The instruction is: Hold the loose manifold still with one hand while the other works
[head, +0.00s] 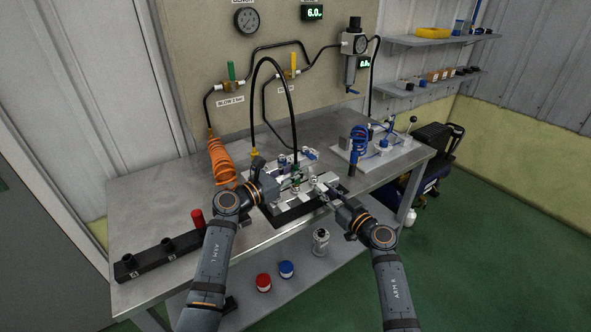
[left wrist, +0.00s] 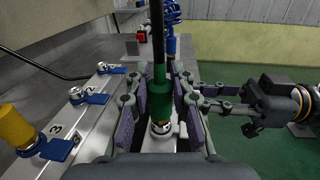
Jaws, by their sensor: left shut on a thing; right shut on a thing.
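The pale metal manifold (head: 281,208) lies on a black mat (head: 299,214) on the bench. Blue-handled valves (left wrist: 91,98) and the numbers 2 and 3 show on it in the left wrist view. My left gripper (head: 291,183) is shut on a green hose connector (left wrist: 159,97), with a black hose (head: 293,100) rising from it. The connector stands upright over a metal port (left wrist: 161,128); I cannot tell how far it is seated. My right gripper (head: 322,187) comes from the right and is shut at the manifold's right part; its contact is mostly hidden.
An orange coiled hose (head: 221,160) hangs behind on the left. A black holder (head: 155,258) and red cylinder (head: 198,218) are at the front left. A white plate with fittings (head: 370,155) is at the right. Red (head: 263,282) and blue (head: 287,269) caps lie on the lower shelf.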

